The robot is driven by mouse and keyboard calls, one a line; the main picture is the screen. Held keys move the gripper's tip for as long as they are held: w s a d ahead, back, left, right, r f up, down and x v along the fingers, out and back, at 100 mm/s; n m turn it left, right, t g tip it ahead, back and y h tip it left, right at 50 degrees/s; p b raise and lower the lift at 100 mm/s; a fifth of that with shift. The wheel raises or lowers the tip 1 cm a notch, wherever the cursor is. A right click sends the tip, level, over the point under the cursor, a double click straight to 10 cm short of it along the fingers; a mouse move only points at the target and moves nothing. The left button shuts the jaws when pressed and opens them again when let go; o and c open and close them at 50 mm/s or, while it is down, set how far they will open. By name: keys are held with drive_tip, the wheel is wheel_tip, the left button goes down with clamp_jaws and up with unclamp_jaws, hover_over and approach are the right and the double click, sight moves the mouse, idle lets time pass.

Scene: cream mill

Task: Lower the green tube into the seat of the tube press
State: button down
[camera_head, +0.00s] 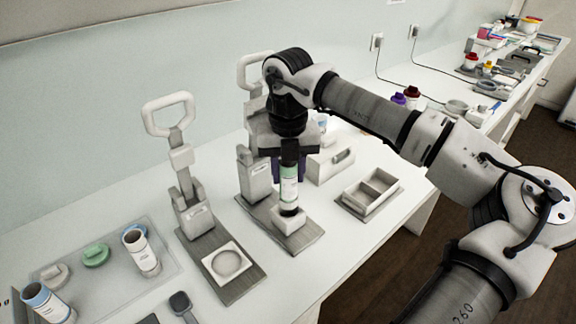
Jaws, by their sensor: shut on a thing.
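The green tube (288,185), pale green and white with dark ends, stands upright in my gripper (289,160). My gripper points down and is shut on the tube's upper part. The tube's dark lower end is at the small white seat block (289,222) on the grey base (300,241) of a press. I cannot tell whether that end is inside the seat or just above it. This press's white upright (254,178) stands behind and left of the tube. My arm partly hides its upper part and loop handle (246,70).
A second press (191,210) with a square, round-recessed seat (228,262) stands to the left. A tray (165,285) at lower left holds tubes and lids. A two-compartment box (370,190) and a white block (331,165) stand to the right.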

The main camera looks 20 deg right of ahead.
sight(288, 188)
drive_tip(key=shift+f, duration=0.55)
drive_tip(key=shift+f+b, duration=0.4)
drive_tip(key=shift+b, duration=0.6)
idle(0.6)
drive_tip(key=shift+f+b, duration=1)
drive_tip(key=shift+f, duration=0.1)
drive_tip(key=shift+f, duration=0.25)
drive_tip(key=shift+f+b, duration=0.8)
drive_tip(key=shift+b, duration=0.2)
drive_tip(key=shift+f+b, duration=0.2)
drive_tip(key=shift+b, duration=0.15)
idle(0.4)
drive_tip(key=c, duration=0.9)
unclamp_jaws()
